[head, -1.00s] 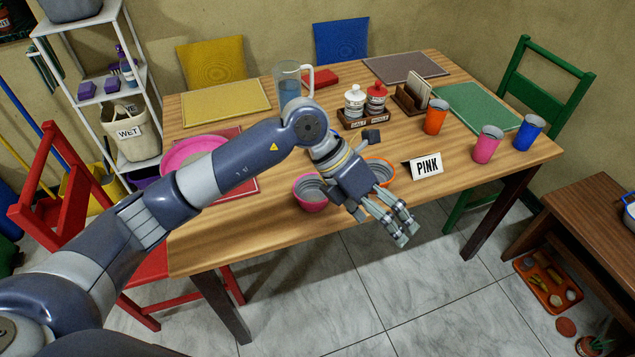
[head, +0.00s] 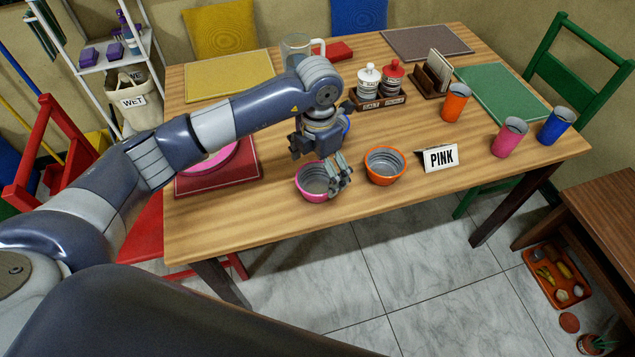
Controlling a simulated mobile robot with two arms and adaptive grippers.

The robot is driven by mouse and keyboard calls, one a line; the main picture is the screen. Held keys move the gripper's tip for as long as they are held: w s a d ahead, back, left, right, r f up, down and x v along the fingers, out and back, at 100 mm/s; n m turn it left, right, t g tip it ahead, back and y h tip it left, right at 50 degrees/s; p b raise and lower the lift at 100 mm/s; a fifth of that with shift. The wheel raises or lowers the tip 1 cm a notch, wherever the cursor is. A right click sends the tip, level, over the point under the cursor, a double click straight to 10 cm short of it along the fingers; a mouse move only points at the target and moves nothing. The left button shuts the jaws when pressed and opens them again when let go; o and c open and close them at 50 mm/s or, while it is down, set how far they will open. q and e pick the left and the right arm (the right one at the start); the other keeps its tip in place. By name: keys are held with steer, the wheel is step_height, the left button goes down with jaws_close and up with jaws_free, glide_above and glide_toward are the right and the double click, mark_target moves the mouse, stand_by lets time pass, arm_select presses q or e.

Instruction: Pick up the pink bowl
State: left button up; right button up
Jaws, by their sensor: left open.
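The pink bowl (head: 311,191) stands upright on the wooden table near its front edge, with a grey inside. My left gripper (head: 338,176) is open and points down over the bowl's right side. Its fingers overlap the bowl's right rim in the head view; I cannot tell whether they touch it. Part of the bowl's right rim is hidden behind the fingers. My right gripper is not in view.
An orange bowl (head: 385,166) stands close to the right of my gripper, beside a PINK sign (head: 438,158). A pink plate (head: 212,160) on a red mat (head: 247,178) lies left, partly under my arm. Orange (head: 455,104), pink (head: 509,139) and blue (head: 555,127) cups stand right.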

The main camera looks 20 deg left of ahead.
mark_target(317, 190)
arm_select(q)
step_height(317, 190, down, 3)
steer(key=shift+s+a+r, duration=0.15)
steer(key=shift+r, duration=0.05)
steer(key=shift+f, duration=0.55)
steer(key=c, duration=1.2)
steer(key=shift+o, duration=0.2)
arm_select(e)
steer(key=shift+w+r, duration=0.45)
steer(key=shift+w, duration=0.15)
arm_select(q)
steer(key=shift+r, duration=0.2)
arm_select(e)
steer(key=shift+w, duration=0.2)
